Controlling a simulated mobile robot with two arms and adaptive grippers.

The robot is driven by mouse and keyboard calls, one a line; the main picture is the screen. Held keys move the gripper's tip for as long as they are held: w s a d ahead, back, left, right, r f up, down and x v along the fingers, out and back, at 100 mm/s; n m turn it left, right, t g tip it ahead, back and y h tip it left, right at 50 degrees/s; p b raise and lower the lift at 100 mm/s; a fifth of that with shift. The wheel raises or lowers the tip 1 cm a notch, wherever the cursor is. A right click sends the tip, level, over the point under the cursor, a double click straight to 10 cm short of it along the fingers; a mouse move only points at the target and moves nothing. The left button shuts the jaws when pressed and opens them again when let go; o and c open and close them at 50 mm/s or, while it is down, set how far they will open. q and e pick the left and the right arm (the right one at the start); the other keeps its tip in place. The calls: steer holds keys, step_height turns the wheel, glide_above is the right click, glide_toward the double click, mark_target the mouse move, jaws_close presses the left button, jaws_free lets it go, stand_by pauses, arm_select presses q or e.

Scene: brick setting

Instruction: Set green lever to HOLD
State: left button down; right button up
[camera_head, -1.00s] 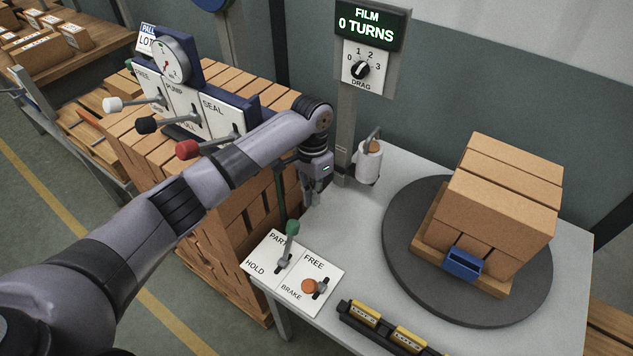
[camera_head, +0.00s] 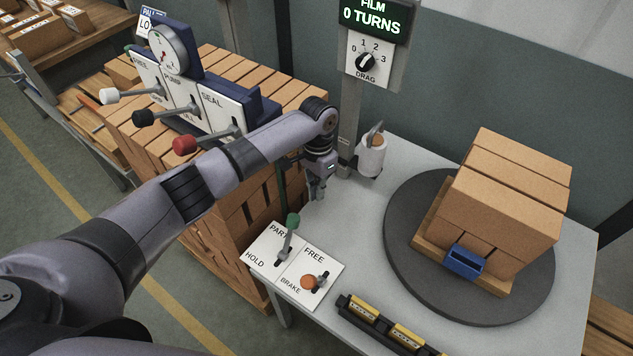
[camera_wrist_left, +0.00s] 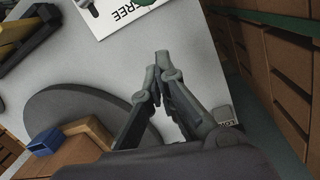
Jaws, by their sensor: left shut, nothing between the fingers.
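The green lever (camera_head: 291,222) stands on a white plate (camera_head: 265,262) at the table's front left corner. The plate reads PARK at the far end and HOLD at the near end. The lever's green knob is over the PARK end of its slot. My left gripper (camera_head: 318,194) is shut and empty above the table, behind and to the right of the knob and apart from it. In the left wrist view its fingertips (camera_wrist_left: 161,62) are together, and a green knob (camera_wrist_left: 84,3) shows only in part at the top edge. My right gripper is out of view.
An orange brake knob (camera_head: 309,282) sits right beside the green lever. A turntable (camera_head: 402,268) carries stacked boxes. A film roll (camera_head: 371,158) stands behind my gripper. A black rack (camera_head: 345,309) with yellow blocks lies at the front edge. Levers with white, black and red knobs (camera_head: 184,145) stand at left.

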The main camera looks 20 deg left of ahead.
arm_select(q)
steer(key=s+f+p, duration=0.1)
steer(key=s+a+f+p, duration=0.2)
steer(key=shift+s+f, duration=0.3)
stand_by(0.4)
